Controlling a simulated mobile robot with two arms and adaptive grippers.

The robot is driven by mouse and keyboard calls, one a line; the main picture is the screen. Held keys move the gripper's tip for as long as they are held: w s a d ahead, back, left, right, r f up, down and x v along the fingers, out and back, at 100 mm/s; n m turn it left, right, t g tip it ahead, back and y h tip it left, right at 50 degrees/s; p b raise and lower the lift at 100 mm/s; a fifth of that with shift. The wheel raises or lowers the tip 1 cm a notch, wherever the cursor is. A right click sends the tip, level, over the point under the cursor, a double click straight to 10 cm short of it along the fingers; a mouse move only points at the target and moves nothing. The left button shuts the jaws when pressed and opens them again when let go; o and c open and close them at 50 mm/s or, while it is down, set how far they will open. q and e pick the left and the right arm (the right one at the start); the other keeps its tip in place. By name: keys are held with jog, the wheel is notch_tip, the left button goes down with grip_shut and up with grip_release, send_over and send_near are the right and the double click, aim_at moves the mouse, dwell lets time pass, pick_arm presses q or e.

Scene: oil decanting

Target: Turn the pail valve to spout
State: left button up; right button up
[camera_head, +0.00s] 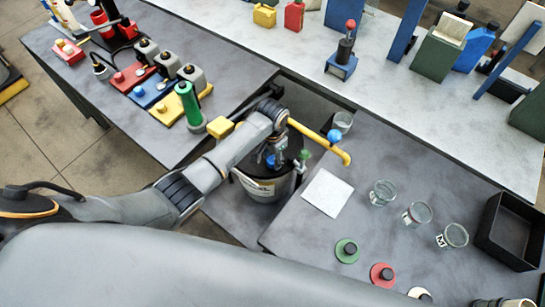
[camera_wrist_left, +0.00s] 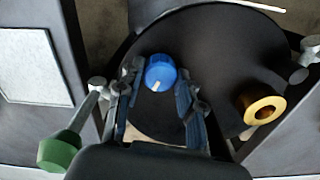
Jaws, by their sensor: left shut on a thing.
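The pail (camera_head: 262,188) is grey with a label and a black lid, which also fills the middle of the left wrist view (camera_wrist_left: 235,60). A blue round valve knob (camera_wrist_left: 160,72) with a short pale mark sits on the lid. My left gripper (camera_wrist_left: 160,90) is shut on this knob, one finger on each side; in the head view the gripper (camera_head: 272,158) hangs over the pail and hides most of the lid. A yellow spout pipe (camera_head: 318,138) reaches right past the gripper, its end bent down. My right gripper is not in view.
A white sheet (camera_head: 327,192) and several glass beakers (camera_head: 417,213) stand on the right table. A green bottle (camera_head: 190,105) stands to the left.

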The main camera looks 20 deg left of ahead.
aim_at(272, 159)
pick_arm(q)
jog(key=o, duration=1.2)
jog(key=shift+r, duration=0.1)
notch_tip(272, 159, up, 12)
jog(key=shift+f, duration=0.1)
